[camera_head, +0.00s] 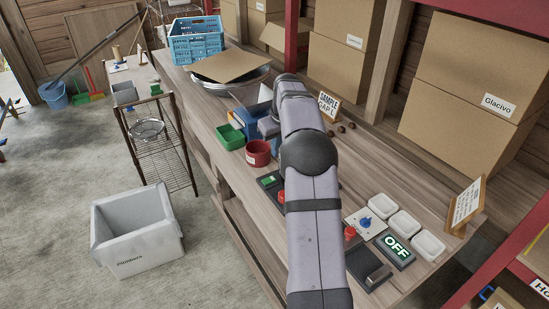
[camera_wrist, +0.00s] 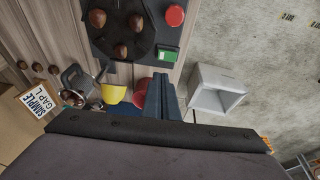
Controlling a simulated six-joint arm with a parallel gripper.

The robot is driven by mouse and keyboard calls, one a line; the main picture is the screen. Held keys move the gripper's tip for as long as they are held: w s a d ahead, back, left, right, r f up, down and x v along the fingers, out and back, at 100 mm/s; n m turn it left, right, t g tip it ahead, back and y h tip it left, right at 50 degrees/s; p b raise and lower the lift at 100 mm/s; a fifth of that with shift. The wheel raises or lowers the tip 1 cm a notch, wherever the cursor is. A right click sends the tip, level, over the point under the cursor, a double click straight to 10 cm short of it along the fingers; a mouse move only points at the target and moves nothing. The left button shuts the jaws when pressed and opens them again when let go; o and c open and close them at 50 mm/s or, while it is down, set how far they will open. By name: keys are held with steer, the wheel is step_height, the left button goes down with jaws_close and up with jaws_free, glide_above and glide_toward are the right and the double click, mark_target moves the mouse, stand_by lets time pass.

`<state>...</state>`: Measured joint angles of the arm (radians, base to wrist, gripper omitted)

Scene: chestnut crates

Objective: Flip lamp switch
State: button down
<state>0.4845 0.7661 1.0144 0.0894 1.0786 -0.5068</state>
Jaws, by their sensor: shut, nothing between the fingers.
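An OFF sign (camera_head: 395,250) in lit letters stands on a dark panel at the right front of the bench in the head view. A dark base with a grey block (camera_head: 372,272) lies beside it, and a white plate with a blue knob (camera_head: 366,223) lies behind it. I cannot tell which of these is the lamp switch, and no lamp is clearly seen. My gripper (camera_wrist: 164,98) is shut and empty in the wrist view, over the bench edge near a red pot (camera_wrist: 142,92). In the head view my arm hides much of the middle bench.
A dark panel (camera_wrist: 178,52) carries chestnuts, a red button and a green display. White dishes (camera_head: 404,223) and a SAMPLE sign (camera_head: 329,106) are on the bench. A white bin (camera_head: 137,233) stands on the floor.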

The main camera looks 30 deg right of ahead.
steer(key=shift+r, duration=0.2)
steer(key=shift+d+f+b, duration=0.2)
steer(key=shift+d+b, duration=0.05)
steer(key=shift+b, duration=1.15)
steer(key=shift+r+y+b, duration=0.3)
steer(key=shift+y, duration=0.1)
steer(key=p, duration=0.4)
glide_above(272, 179)
steer(key=s, duration=0.1)
step_height(272, 179, down, 12)
steer(key=shift+r, duration=0.1)
steer(key=shift+d+f+p, duration=0.1)
steer(key=shift+f+p, duration=0.25)
steer(key=shift+f, duration=0.55)
steer(key=shift+f, duration=0.1)
